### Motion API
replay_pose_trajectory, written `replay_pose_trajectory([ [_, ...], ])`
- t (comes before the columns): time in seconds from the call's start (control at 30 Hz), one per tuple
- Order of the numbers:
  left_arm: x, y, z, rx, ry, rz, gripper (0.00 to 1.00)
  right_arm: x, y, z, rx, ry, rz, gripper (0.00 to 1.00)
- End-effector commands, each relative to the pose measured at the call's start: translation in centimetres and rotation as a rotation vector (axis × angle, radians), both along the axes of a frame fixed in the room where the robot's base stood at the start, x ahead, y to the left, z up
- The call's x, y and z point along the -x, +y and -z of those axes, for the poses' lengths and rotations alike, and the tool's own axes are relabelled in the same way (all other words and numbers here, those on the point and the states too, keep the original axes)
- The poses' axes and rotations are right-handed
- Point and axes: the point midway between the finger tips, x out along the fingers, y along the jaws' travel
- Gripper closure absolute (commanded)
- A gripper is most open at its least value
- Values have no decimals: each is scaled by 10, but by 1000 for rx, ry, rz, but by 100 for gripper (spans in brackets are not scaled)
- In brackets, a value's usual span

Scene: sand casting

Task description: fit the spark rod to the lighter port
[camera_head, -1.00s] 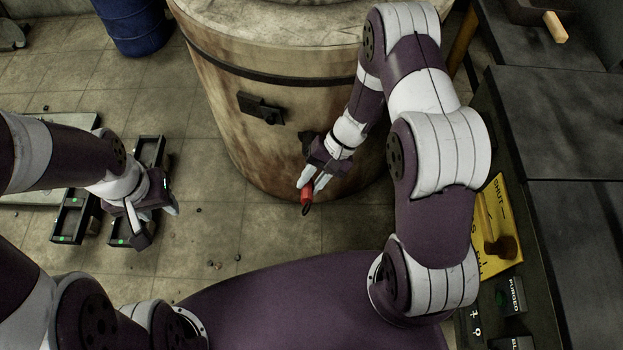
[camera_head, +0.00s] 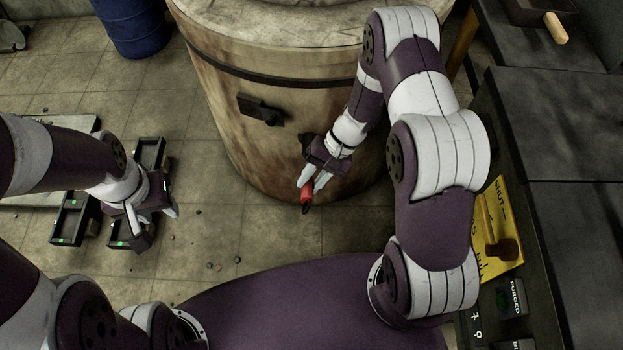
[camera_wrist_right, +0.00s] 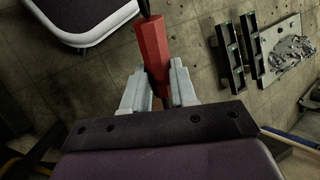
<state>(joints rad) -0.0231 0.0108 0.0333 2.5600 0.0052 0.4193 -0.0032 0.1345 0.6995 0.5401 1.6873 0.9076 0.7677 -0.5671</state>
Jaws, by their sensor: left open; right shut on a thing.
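The spark rod shows as a red handle (camera_head: 307,191) with a dark end. My right gripper (camera_head: 311,182) is shut on it in front of the furnace's lower wall. In the right wrist view the red handle (camera_wrist_right: 152,50) sits between the two pale fingers of the right gripper (camera_wrist_right: 158,85). A dark fitting (camera_head: 306,139) on the furnace wall lies just beyond the right gripper; I cannot tell if it is the lighter port. My left gripper (camera_head: 150,218) is open and empty, at the left above the dark trays.
The large round furnace (camera_head: 230,90) fills the upper middle, with a dark bracket (camera_head: 262,109) on its wall. Dark trays (camera_head: 76,216) lie on the floor at left. A bench with a yellow valve plate (camera_head: 497,225) stands at right. A blue drum (camera_head: 135,25) stands at the back left.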

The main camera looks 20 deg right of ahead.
Motion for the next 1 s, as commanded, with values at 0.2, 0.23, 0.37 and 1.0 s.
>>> replay_pose_trajectory([
  [0.2,0,0,1,0,0,0,57,-2,-1,1,0,-1,0,100],
  [0.23,0,0,1,0,0,0,57,-2,-1,1,0,-1,0,100],
  [0.37,0,0,1,0,0,0,57,-2,-1,1,0,0,0,100],
  [1.0,0,0,3,0,0,0,57,-7,-2,3,0,0,0,100],
])
